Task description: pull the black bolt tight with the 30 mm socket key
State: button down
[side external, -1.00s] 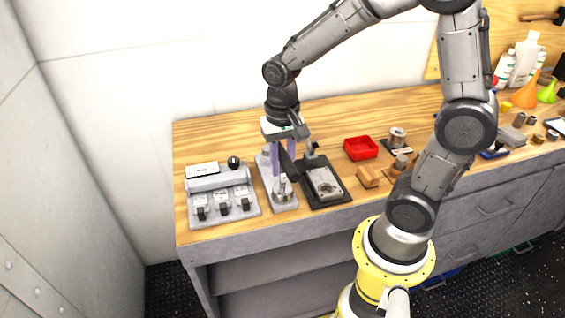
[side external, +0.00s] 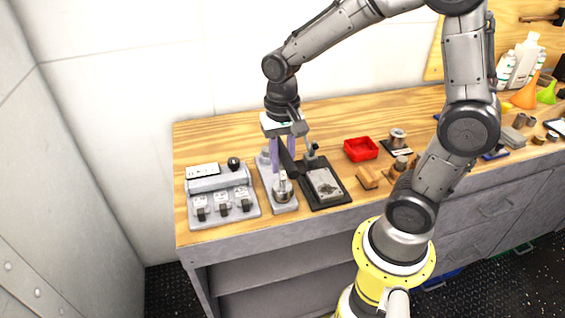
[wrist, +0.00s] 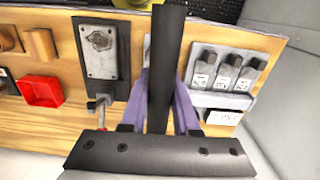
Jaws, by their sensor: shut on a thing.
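My gripper (side external: 274,157), with purple fingers, stands over the back part of a narrow grey slab on the bench. It is shut on a long dark bar (side external: 288,160), seemingly a key's handle, which also runs up through the wrist view (wrist: 167,50). Its size mark does not show. At the slab's front is a round silver fixture (side external: 282,192). The black bolt cannot be made out; the gripper and bar hide part of the slab. Left of it, a grey rack (side external: 222,222) carries three dark pieces with white labels (wrist: 228,72), too small to read.
A dark tray with a metal plate (side external: 325,184) lies close right of the slab, with a small upright lever (side external: 312,151) behind it. Further right are a red bin (side external: 361,148), wooden blocks (side external: 367,177) and a spool (side external: 398,137). Bare wood lies behind the red bin.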

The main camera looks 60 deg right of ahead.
aim_at(283, 148)
jog(key=shift+r, duration=2.25)
